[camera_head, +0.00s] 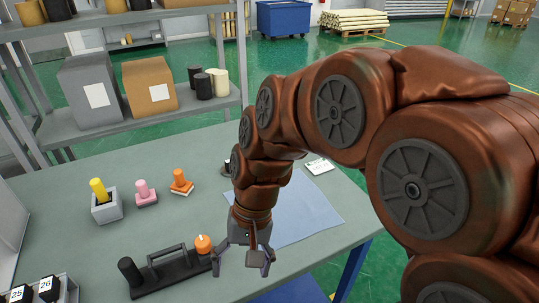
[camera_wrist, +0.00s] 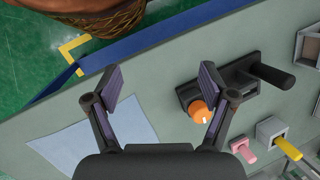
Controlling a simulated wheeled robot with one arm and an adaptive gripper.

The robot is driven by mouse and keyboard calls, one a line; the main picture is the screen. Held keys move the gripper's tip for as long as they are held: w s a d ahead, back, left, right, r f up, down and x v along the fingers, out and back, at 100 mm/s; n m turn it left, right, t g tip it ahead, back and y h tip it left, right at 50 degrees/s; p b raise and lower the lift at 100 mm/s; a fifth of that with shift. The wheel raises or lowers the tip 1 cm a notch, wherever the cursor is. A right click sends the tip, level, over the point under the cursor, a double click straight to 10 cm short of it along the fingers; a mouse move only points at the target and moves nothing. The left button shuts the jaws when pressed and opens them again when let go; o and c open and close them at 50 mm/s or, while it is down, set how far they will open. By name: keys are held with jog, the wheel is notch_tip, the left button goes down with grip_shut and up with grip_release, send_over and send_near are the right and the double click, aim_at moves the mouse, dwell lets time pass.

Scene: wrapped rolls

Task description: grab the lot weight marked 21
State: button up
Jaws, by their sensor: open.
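No weight with a readable 21 shows in either view. Two dark blocks, marked 25 (camera_head: 17,294) and 26 (camera_head: 48,287), sit in a holder at the lower left corner of the head view, partly cut off by the frame. My gripper (camera_head: 243,266) is open and empty above the grey table, in front of the blue cloth. In the wrist view my gripper (camera_wrist: 160,92) has its fingers spread wide with nothing between them. The weights lie well to the left of it in the head view and do not show in the wrist view.
A black fixture (camera_head: 170,272) with an orange knob (camera_head: 203,244) stands just left of my gripper. Yellow (camera_head: 98,190), pink (camera_head: 145,191) and orange (camera_head: 181,181) handled items stand farther back. A blue cloth (camera_head: 310,208) lies flat at the right. A shelf with boxes rises behind.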

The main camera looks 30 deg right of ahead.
jog(key=w+d+m+t+y+b, duration=0.1)
jog(key=w+d+m+t+y, duration=0.4)
jog(key=w, duration=0.7)
jog(key=w+d+m+y, duration=0.1)
jog(key=w+d+m, duration=0.1)
jog(key=w+m, duration=0.7)
jog(key=w+d+f+m+t+h, duration=0.1)
jog(key=w+d+m, duration=0.3)
jog(key=d, duration=0.5)
jog(key=w+d+f+m+t+h, duration=0.1)
jog(key=w+d+f+m+t, duration=0.2)
jog(key=d, duration=0.6)
jog(key=w+d+f+m+t+b, duration=0.1)
jog(key=w+d+f+m+t, duration=0.2)
jog(key=d, duration=0.7)
jog(key=shift+w+f+m+t+h, duration=0.1)
jog(key=shift+w+m+t+h, duration=0.45)
jog(key=shift+w, duration=0.75)
jog(key=shift+w+d+f+m, duration=0.1)
jog(key=shift+w+d+m, duration=0.05)
jog(key=shift+d+m, duration=0.15)
jog(key=shift+p+x, duration=0.95)
jog(key=shift+x, duration=2.85)
jog(key=shift+f, duration=0.1)
jog(key=shift+a+f, duration=0.1)
jog(key=c, duration=1.5)
